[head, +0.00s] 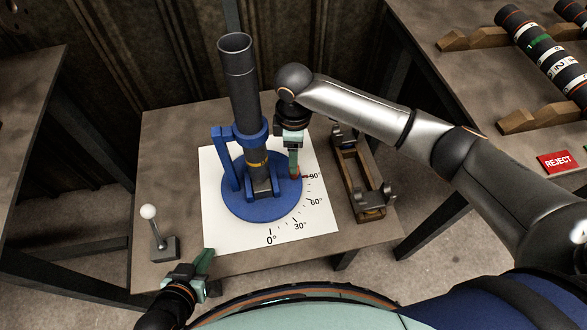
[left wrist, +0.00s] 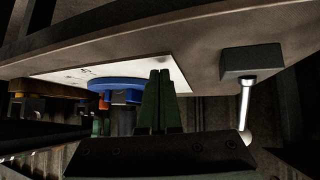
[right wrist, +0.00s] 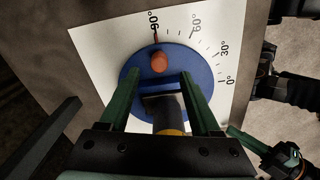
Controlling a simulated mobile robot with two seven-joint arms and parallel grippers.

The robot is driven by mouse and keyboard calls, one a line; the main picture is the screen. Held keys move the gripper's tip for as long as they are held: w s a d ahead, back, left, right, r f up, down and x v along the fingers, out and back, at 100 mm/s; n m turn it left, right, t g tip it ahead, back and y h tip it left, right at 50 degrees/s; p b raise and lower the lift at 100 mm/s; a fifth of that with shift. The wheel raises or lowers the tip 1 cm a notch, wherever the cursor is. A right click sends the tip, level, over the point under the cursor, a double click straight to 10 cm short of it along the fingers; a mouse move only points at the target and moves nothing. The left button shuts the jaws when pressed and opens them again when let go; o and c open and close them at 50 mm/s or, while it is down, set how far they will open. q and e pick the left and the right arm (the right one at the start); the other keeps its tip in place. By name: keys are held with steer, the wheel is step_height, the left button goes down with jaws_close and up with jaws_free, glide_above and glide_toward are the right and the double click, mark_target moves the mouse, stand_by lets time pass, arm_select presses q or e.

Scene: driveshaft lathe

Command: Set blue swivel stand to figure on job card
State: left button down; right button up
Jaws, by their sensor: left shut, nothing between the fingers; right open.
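The blue swivel stand (head: 240,207) sits on a white angle sheet (head: 222,232) marked from 0° to 90°. It holds an upright dark tube (head: 240,85) with a yellow band. An orange-red knob (right wrist: 158,61) on its disc lies by the 90° mark. My right gripper (right wrist: 159,73) is open, with its fingertips on either side of the knob; I cannot tell if they touch it. It also shows in the head view (head: 294,172). My left gripper (head: 208,256) is shut and empty at the table's front edge, and shows in its wrist view (left wrist: 161,72). I see no job card.
A lever with a white ball (head: 149,212) stands at the table's left front. A wooden cradle (head: 372,204) stands right of the sheet. A right-hand table holds a banded shaft (head: 545,50) on wooden supports and a red REJECT sign (head: 558,162).

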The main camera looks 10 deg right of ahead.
arm_select(q)
steer(key=shift+s+a+f, duration=0.1)
steer(key=shift+f, duration=0.5)
arm_select(e)
step_height(320, 180, down, 3)
steer(key=shift+r, duration=0.1)
arm_select(q)
steer(key=shift+w+a+r+t+b, duration=0.3)
steer(key=shift+w+r+t+b, duration=0.1)
steer(key=shift+w+r+b, duration=0.2)
arm_select(e)
steer(key=shift+f, duration=0.85)
arm_select(q)
steer(key=shift+t, duration=0.8)
steer(key=w+r, duration=0.2)
steer(key=r, duration=0.1)
steer(key=shift+w+r, duration=0.2)
steer(key=shift+w, duration=0.1)
arm_select(e)
steer(key=shift+f, duration=0.95)
arm_select(q)
steer(key=shift+w+r+t, duration=0.3)
steer(key=shift+w+r, duration=0.1)
steer(key=shift+r, duration=0.2)
arm_select(e)
steer(key=shift+f, duration=0.25)
steer(key=shift+c, duration=0.4)
jaws_close()
arm_select(q)
steer(key=shift+d, duration=0.1)
